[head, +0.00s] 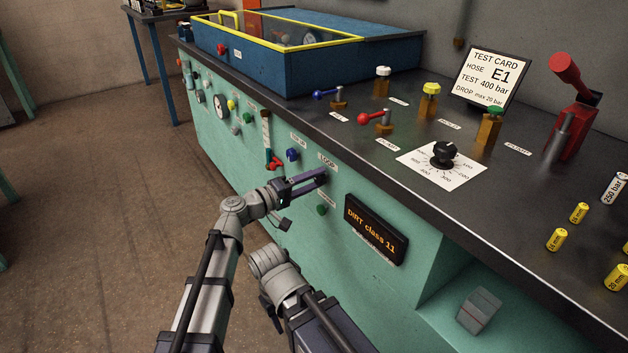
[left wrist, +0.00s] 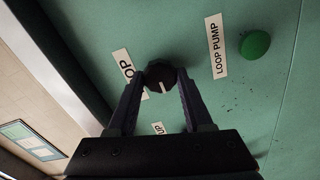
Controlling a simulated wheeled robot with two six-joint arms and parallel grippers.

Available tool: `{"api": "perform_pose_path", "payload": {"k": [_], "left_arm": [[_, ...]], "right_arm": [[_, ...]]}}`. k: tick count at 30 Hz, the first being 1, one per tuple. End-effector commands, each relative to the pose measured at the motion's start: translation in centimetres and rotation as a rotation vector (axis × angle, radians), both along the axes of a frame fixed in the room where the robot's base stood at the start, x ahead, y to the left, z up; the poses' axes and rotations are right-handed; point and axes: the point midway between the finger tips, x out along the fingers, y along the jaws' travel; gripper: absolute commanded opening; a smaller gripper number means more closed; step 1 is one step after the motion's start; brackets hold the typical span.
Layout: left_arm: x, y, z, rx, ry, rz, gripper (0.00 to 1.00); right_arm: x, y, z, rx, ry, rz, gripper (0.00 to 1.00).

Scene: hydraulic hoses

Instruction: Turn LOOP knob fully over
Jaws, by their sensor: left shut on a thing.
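The LOOP knob (left wrist: 160,75) is a round black knob with a white pointer line, on the green front panel beside its LOOP label (left wrist: 124,66). In the left wrist view the pointer line points towards the bottom of the picture. My left gripper (left wrist: 161,85) is shut on the knob, one finger on each side of it. My right gripper does not show.
A green LOOP PUMP button (left wrist: 255,44) sits beside the knob; it also shows in the head view (head: 322,210). A blue knob (head: 292,154) and a red-handled valve (head: 274,163) are close on the left. A display reading DIRT class 11 (head: 375,230) is lower right.

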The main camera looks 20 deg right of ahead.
Motion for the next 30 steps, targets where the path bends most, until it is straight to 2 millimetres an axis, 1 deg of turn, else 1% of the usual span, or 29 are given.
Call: {"api": "perform_pose_path", "payload": {"k": [17,18,26,30], "left_arm": [[-0.13,0.01,-0.09,0.015,-0.031,-0.002,0.00],[-0.13,0.01,-0.09,0.015,-0.031,-0.002,0.52],[-0.08,0.00,-0.05,0.012,-0.030,-0.001,0.81],[-0.05,0.00,-0.03,0.012,-0.029,-0.001,0.81]], "right_arm": [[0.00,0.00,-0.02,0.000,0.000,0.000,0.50],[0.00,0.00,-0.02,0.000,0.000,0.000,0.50],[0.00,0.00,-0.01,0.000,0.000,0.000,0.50],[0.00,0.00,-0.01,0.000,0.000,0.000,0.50]]}}
